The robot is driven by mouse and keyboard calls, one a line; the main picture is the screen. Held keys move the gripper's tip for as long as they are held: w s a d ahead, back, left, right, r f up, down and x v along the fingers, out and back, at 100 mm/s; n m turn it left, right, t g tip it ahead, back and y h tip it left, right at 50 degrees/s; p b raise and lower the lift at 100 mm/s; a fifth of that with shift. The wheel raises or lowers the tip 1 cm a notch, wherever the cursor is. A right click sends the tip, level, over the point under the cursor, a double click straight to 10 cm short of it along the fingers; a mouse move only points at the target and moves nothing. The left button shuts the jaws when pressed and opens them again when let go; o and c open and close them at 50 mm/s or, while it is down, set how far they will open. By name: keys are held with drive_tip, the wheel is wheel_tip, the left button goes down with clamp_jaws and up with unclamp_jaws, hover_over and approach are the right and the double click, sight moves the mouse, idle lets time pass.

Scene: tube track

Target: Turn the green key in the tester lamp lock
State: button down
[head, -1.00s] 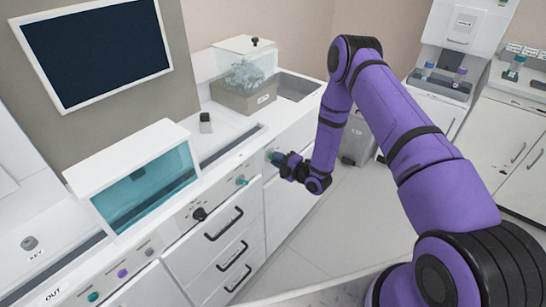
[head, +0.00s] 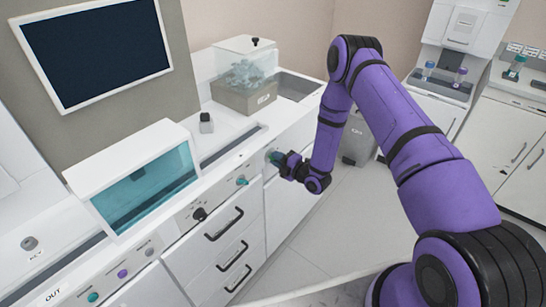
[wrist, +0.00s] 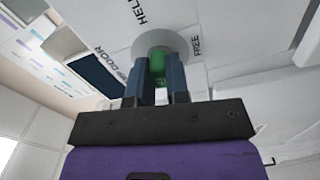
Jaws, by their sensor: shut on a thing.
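The green key (wrist: 157,64) shows in the wrist view between the two blue fingers of my gripper (wrist: 160,80), which is shut on it. The key sits in a round grey lock plate (wrist: 158,37) on a white panel, with the lettering "FREE" beside it on the right and "HEL", cut off, above. In the head view my gripper (head: 275,158) is at the cabinet front, right of the drawers. There the key is mostly hidden by the gripper, and its turn angle is hard to tell.
A teal knob (head: 242,181) and a black knob (head: 199,214) are on the front panel to the left. Drawers with black handles (head: 224,224) lie below. A grey bin (head: 356,138) stands behind my arm. The floor in front of the drawers is clear.

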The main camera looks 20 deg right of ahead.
drive_tip(key=shift+w+a+r, duration=0.1)
drive_tip(key=shift+r, duration=0.05)
drive_tip(key=shift+n, duration=0.4)
drive_tip(key=c, duration=1.5)
unclamp_jaws()
drive_tip(key=shift+n, duration=0.4)
drive_tip(key=o, duration=0.5)
drive_tip(key=v, duration=1.1)
